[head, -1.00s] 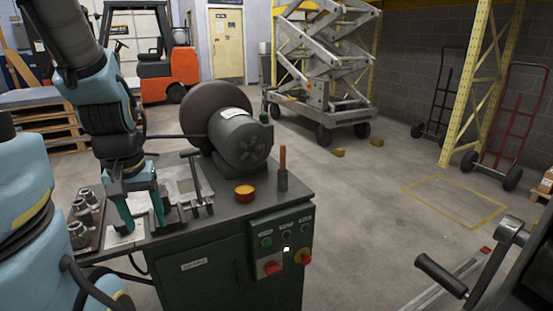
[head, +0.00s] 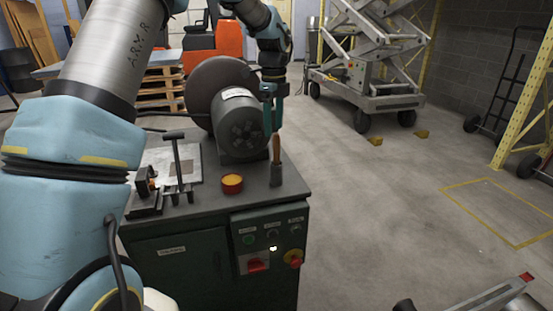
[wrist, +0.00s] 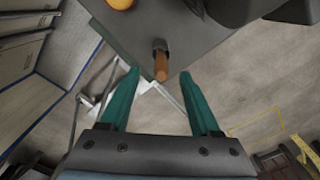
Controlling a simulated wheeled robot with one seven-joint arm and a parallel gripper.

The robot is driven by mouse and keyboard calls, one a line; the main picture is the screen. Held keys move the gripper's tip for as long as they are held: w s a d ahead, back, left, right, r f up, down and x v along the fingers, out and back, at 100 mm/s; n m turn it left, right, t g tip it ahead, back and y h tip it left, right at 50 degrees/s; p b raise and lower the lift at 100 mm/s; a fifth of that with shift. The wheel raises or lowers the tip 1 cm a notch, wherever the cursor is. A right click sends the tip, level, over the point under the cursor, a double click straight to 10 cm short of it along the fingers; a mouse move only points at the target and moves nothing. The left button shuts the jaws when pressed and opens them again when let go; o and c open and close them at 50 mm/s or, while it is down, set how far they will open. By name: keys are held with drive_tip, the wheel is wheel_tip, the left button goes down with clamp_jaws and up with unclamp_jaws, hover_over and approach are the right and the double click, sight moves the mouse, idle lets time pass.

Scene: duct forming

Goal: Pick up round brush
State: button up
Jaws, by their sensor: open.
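The round brush (head: 276,150) has a brown wooden handle that stands upright in a small dark grey holder (head: 276,177) at the cabinet's right end. Its lower part is hidden in the holder. My gripper (head: 273,126) is open, with teal fingers pointing down just above the handle. In the wrist view the brush handle (wrist: 160,68) shows between and slightly beyond the two open fingertips (wrist: 158,76), and neither finger visibly touches it.
A round tin with an orange top (head: 232,183) stands left of the brush. A motor with a large dark wheel (head: 236,115) is behind. A T-handled tool (head: 177,165) stands farther left. The cabinet top (head: 205,208) has bare room at the front.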

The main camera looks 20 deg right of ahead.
sight(276, 150)
wheel_tip(276, 150, down, 3)
drive_tip(key=shift+f, duration=0.15)
drive_tip(key=shift+s+d+f+p, duration=0.2)
drive_tip(key=shift+f+p, duration=0.4)
drive_tip(key=shift+f, duration=0.75)
drive_tip(key=shift+s+d+f+p, duration=0.15)
drive_tip(key=shift+f+p, duration=0.4)
drive_tip(key=shift+f, duration=0.8)
drive_tip(key=shift+w, duration=0.1)
clamp_jaws()
